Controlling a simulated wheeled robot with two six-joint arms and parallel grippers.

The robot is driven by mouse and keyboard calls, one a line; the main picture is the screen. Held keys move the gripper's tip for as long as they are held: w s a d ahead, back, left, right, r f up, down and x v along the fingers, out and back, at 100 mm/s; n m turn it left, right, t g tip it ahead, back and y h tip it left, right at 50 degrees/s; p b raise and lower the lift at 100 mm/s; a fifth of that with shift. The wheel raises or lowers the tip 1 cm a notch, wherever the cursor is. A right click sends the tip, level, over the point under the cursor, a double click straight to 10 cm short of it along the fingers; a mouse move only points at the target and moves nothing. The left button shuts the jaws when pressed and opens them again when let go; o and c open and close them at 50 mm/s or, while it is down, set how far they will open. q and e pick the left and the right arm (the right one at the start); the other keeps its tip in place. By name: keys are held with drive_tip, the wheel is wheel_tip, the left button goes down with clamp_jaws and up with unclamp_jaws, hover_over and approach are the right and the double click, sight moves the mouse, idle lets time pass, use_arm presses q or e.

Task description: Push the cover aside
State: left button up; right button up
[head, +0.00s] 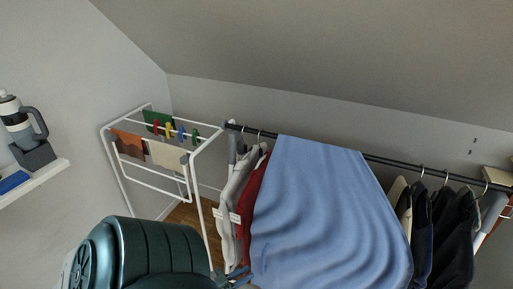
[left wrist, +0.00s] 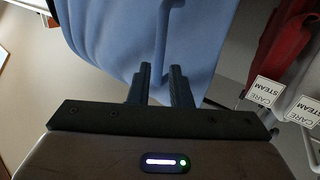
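The blue cover (head: 325,215) is a wide sheet draped over the clothes rail and hanging down in front of it. It also fills the upper middle of the left wrist view (left wrist: 110,35). My left gripper (head: 240,277) is at the cover's lower left edge, beside the red garment. In the left wrist view its dark fingers (left wrist: 160,82) stand a narrow gap apart. A raised fold of the cover runs down between them and looks pinched there. Where the fingers touch the cloth is partly hidden. My right gripper is not in view.
The dark rail (head: 391,163) crosses below a sloped ceiling. A red garment (head: 251,205) and light garments (head: 234,190) hang left of the cover, dark clothes (head: 455,230) right of it. A white drying rack (head: 205,200) stands left. A wall shelf (head: 40,181) is at far left.

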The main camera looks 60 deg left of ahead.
use_arm(q)
drive_tip(key=shift+s, duration=1.7)
